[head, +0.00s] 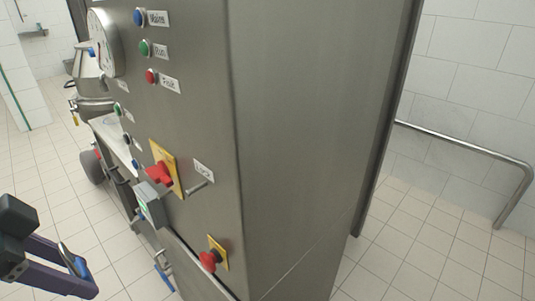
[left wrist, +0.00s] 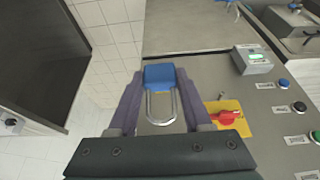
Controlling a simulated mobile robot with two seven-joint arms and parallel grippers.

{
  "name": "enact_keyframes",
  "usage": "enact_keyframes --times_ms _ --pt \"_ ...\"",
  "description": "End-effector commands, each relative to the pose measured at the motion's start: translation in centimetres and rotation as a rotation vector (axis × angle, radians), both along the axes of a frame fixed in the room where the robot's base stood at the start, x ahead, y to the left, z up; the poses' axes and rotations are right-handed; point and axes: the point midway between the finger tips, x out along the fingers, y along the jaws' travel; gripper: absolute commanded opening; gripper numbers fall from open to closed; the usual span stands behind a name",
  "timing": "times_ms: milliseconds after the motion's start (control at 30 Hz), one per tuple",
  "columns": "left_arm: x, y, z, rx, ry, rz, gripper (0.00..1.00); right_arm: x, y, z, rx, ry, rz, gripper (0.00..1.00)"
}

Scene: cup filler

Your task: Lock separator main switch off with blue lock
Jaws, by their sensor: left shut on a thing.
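The blue lock (left wrist: 160,77) has a silver shackle and sits between the fingertips of my left gripper (left wrist: 157,84). In the left wrist view the shackle points back toward the palm. In the head view the left gripper (head: 82,273) is at the lower left, with the lock (head: 77,262) partly hidden by a finger. The separator main switch (head: 159,172) is a red handle on a yellow plate on the steel cabinet front. It also shows in the left wrist view (left wrist: 226,117), right of the gripper and apart from the lock. My right gripper is not in view.
A red emergency knob (head: 210,260) on a yellow plate sits lower on the cabinet (head: 290,130). A grey box with a green display (head: 150,206) juts out below the main switch. Blue, green and red buttons (head: 145,48) are above. A wall rail (head: 460,146) is at the right.

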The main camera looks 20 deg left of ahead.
Motion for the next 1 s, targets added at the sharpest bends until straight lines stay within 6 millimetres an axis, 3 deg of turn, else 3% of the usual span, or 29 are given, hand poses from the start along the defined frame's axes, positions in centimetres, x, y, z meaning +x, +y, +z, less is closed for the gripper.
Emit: enact_keyframes --times_ms 267,700,1000 --pt "0.6 -0.3 0.2 -0.001 -0.004 0.002 0.00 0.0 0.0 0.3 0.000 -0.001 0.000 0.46" --pt "11.1 -4.7 0.2 -0.004 -0.005 0.002 0.00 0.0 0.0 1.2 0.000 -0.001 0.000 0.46" --pt "14.2 -6.0 0.2 -0.002 -0.001 0.001 0.00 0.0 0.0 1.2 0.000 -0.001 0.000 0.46"
